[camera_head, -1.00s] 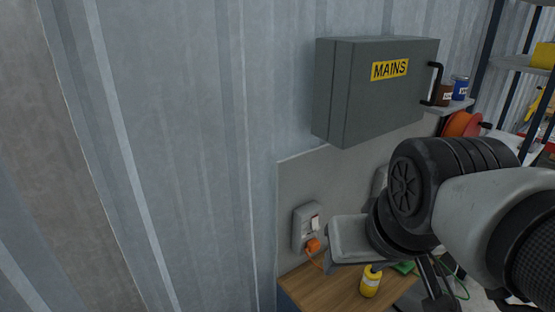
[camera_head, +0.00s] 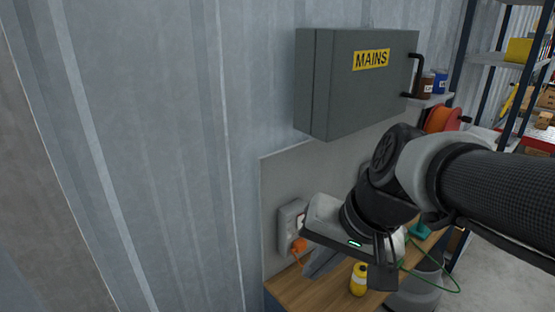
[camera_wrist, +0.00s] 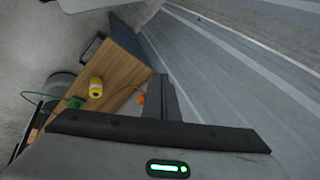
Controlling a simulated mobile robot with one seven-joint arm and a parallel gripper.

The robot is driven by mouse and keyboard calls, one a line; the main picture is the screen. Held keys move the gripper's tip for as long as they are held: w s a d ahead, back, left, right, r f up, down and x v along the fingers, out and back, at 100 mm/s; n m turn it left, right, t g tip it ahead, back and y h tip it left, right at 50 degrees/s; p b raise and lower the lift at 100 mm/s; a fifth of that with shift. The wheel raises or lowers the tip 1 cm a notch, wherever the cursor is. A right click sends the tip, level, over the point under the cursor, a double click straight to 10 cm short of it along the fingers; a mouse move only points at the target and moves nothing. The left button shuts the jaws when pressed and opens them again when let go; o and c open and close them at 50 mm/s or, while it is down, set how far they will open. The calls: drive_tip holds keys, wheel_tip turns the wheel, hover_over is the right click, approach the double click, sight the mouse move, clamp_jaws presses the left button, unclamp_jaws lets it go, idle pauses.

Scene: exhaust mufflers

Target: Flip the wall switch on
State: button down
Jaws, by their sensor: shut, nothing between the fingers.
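The wall switch (camera_head: 288,226) is a grey box with a pale rocker, on the panel low on the wall in the head view. An orange plug (camera_head: 299,245) sits at its lower part. My gripper (camera_head: 314,266) is shut and empty, just right of and below the switch, its body covering part of the box's right side. I cannot tell whether it touches the box. In the wrist view my gripper (camera_wrist: 164,82) points along the wall, with the orange plug (camera_wrist: 141,99) beside it; the switch face is hidden there. The rocker's position is too small to tell.
A grey MAINS cabinet (camera_head: 358,85) with a black handle hangs above my arm. Below the switch is a wooden bench top (camera_head: 285,293) with a yellow bottle (camera_head: 358,280). Shelving (camera_head: 497,60) stands at the right. The corrugated wall at left is clear.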

drive_tip(key=w+a+f+m+y+b, duration=0.1)
drive_tip(key=w+f+m+y+b, duration=0.7)
drive_tip(key=f+m, duration=0.4)
drive_tip(key=w+d+f+m+t+b, duration=0.1)
drive_tip(key=w+d+f+m+t, duration=0.2)
drive_tip(key=w+d+m, duration=0.3)
drive_tip(key=w+d+f+m+t+h+b, duration=0.1)
drive_tip(key=w+d+f+m+t, duration=0.3)
drive_tip(key=w+d+m+t, duration=0.2)
drive_tip(key=shift+d+m+b, duration=0.4)
drive_tip(key=shift+d+m, duration=0.3)
drive_tip(key=shift+d, duration=0.5)
drive_tip(key=b+x, duration=0.1)
drive_tip(key=x, duration=1.3)
drive_tip(key=shift+w, duration=0.25)
drive_tip(key=shift+d, duration=0.15)
drive_tip(key=shift+b, duration=0.3)
